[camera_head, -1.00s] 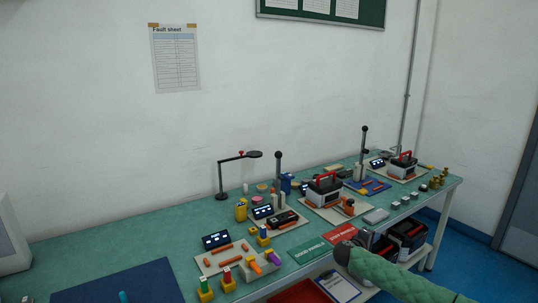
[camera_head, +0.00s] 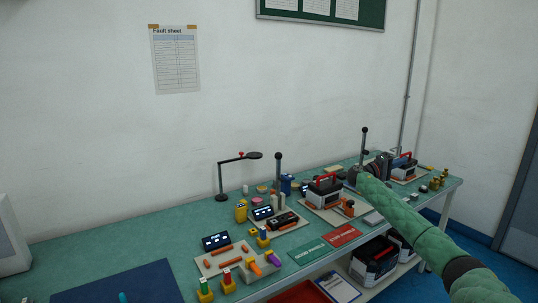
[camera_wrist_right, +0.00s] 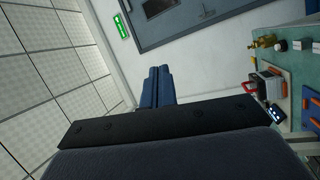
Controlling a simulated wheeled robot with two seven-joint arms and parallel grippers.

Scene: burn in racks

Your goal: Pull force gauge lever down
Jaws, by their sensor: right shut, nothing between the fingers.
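Two upright levers with black ball knobs stand on the bench. The far lever (camera_head: 364,139) rises behind the blue plate area, close to my right gripper (camera_head: 384,162). The near lever (camera_head: 278,166) stands by a small display left of centre. I cannot tell from a label which belongs to the force gauge. My right gripper is over the far part of the bench, just right of the far lever, and partly covers what is behind it. In the right wrist view its fingers (camera_wrist_right: 157,84) lie together and hold nothing. My left gripper is out of view.
A black lamp arm (camera_head: 238,158) stands at the back. Grey toolboxes with red handles (camera_head: 324,190) stand on boards, and brass weights (camera_head: 438,177) are at the far right. Green and red mats (camera_head: 341,235) lie at the front edge. The left of the bench is mostly clear.

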